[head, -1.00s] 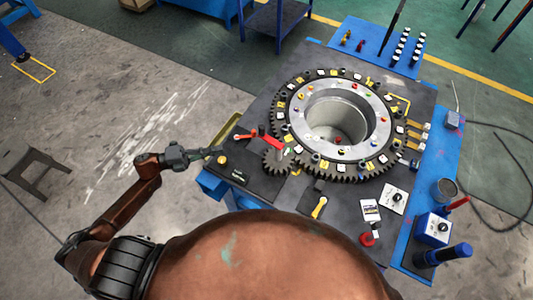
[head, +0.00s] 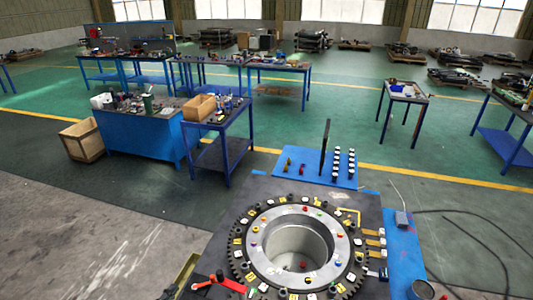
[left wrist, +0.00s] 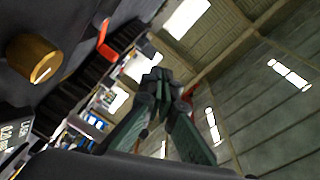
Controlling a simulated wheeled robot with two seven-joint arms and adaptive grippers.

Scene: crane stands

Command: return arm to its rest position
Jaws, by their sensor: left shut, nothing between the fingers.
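My left gripper (left wrist: 158,88) shows in the left wrist view, its two grey-green fingers closing together at dark tips, with nothing seen between them. It is beside the workbench, near a brass knob (left wrist: 33,58) and a red part (left wrist: 105,38). In the head view the left arm is almost wholly below the bottom edge. The ring gear (head: 240,262) sits on the dark bench top (head: 262,188), with a red lever (head: 222,281) at its lower left. My right gripper is in neither view.
A blue panel (head: 311,167) with rows of knobs and an upright dark rod (head: 325,148) stands behind the gear. Cables (head: 465,232) lie on the floor at right. Blue work tables (head: 140,135) and a wooden crate (head: 82,140) are farther back. Floor left of the bench is clear.

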